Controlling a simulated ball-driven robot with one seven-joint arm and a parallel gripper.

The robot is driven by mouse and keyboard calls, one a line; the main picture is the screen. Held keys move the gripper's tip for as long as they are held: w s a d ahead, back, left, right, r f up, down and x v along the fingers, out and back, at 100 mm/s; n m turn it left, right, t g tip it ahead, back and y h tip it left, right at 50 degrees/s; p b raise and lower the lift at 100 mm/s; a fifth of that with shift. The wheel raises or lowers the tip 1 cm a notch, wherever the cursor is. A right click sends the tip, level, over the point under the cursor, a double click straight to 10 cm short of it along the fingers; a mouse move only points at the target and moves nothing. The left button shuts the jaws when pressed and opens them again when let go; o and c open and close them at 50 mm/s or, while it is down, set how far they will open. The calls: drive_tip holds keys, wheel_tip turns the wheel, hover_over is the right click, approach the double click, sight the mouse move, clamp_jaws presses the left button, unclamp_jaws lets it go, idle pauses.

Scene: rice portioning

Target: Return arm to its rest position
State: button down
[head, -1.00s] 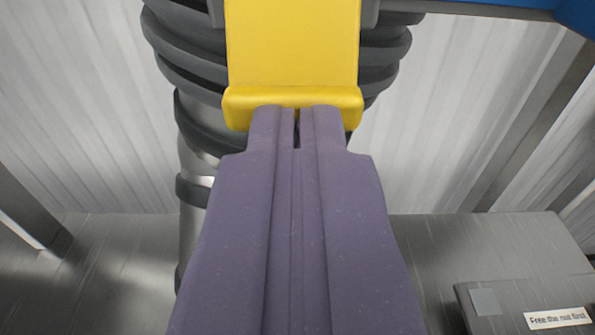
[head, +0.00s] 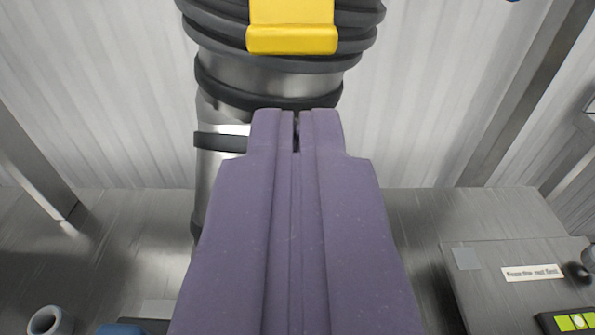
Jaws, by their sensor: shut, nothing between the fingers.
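My gripper (head: 297,118) points forward in the middle of the view, its two purple fingers shut together with nothing between them. Beyond its tips stands an upright metal column (head: 270,75) with black bands and thick dark rings near the top. A yellow part (head: 292,38) with a lipped lower edge sits in front of the rings. My fingertips appear below this yellow part, with a visible gap between them in the picture. The fingers hide part of the column and the surface behind it.
A grey metal surface (head: 440,215) spreads below a pale ribbed wall (head: 120,100). At lower right is a raised panel (head: 490,290) with a white label (head: 532,273) and a green-yellow piece (head: 575,322). A round grey hollow piece (head: 48,320) and a blue piece (head: 122,329) lie at lower left.

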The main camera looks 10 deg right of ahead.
drive_tip(key=f+v, duration=0.1)
drive_tip(key=v, duration=0.7)
drive_tip(key=w+a+r+b, duration=0.1)
drive_tip(key=w+a+r, duration=0.2)
drive_tip(key=r, duration=0.3)
drive_tip(key=w+a+r+n+h+b, duration=0.1)
drive_tip(key=w+a+r, duration=0.1)
drive_tip(key=w+r, duration=0.3)
drive_tip(key=w+a+r+b, duration=0.1)
drive_tip(key=w+a+r, duration=0.15)
drive_tip(key=r, duration=0.45)
drive_tip(key=s+a+r+y+b, duration=0.1)
drive_tip(key=s+a+r, duration=0.3)
drive_tip(key=a+r, duration=0.2)
drive_tip(key=s+a+r+n+y+b, duration=0.1)
drive_tip(key=s+a+r+y, duration=0.1)
drive_tip(key=s+a+r, duration=0.2)
drive_tip(key=s+a+r+g+y+b, duration=0.1)
drive_tip(key=s+a+r, duration=0.3)
drive_tip(key=a+r, duration=0.5)
drive_tip(key=a, duration=0.3)
drive_tip(key=shift+r+n+y, duration=0.2)
drive_tip(key=shift+n+y, duration=0.1)
drive_tip(key=shift+y, duration=0.1)
drive_tip(key=shift+w+f, duration=0.1)
